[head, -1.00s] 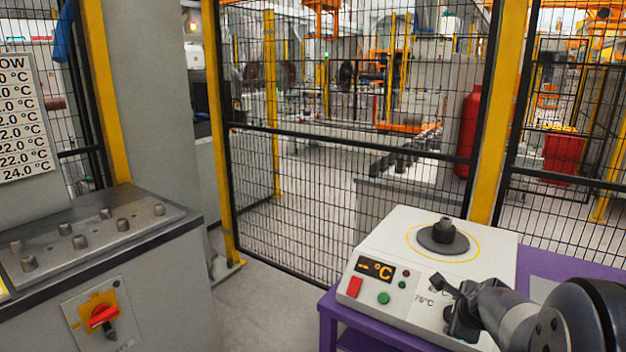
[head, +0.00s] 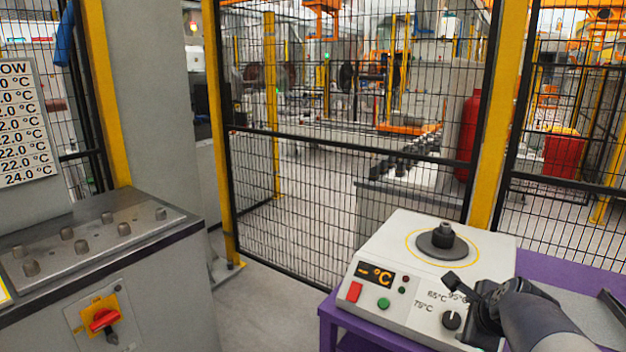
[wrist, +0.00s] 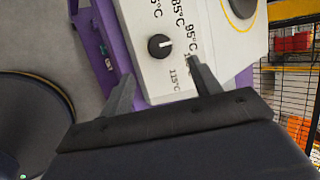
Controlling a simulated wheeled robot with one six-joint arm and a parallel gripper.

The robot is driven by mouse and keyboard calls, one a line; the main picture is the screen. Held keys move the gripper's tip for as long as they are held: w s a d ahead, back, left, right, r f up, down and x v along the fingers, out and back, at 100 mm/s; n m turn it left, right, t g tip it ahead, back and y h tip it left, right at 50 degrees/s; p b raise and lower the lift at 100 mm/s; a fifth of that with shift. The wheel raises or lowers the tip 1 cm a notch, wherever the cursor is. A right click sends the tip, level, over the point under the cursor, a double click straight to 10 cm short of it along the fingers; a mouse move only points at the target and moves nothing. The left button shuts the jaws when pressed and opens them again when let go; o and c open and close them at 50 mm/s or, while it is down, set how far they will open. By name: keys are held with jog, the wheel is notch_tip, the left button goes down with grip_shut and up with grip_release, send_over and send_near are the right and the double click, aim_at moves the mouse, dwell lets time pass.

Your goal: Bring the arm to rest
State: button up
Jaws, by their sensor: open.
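My gripper (head: 465,290) is at the right of the head view, at the front right of a white heater unit (head: 395,232). Its jaws are apart and empty. In the wrist view my gripper (wrist: 162,80) shows two dark fingers with the unit's black dial (wrist: 160,46) ahead of and between them, and I see no contact. The dial also shows in the head view (head: 452,320), left of my gripper, with printed temperature marks around it. My arm (head: 545,325) reaches in from the lower right.
The unit stands on a purple table (head: 575,270). On its top is a dark round part (head: 443,240) inside a yellow ring. A grey control cabinet (head: 150,260) with a red switch (head: 104,319) stands at left. A mesh fence (head: 340,150) closes off the back.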

aim_at(452, 318)
jog(key=b+x, duration=0.2)
jog(key=x, duration=0.7)
jog(key=shift+f, duration=0.2)
jog(key=shift+w+r+n, duration=0.1)
jog(key=shift+r+n, duration=0.1)
jog(key=shift+n, duration=0.5)
jog(key=n+g, duration=0.1)
jog(key=n, duration=0.1)
jog(key=n+g, duration=0.1)
jog(key=n, duration=0.2)
jog(key=shift+r+n+p, duration=0.2)
jog(key=shift+n+p, duration=0.1)
jog(key=n, duration=0.2)
jog(key=n+g+p, duration=0.1)
jog(key=n, duration=0.1)
jog(key=shift+w+r+g, duration=0.1)
jog(key=shift+w+g, duration=0.05)
jog(key=shift+g, duration=0.15)
jog(key=n+g+p, duration=0.1)
jog(key=n, duration=0.3)
jog(key=shift+a+h+p, duration=0.15)
jog(key=shift+h+p, duration=0.25)
jog(key=shift+v, duration=1.3)
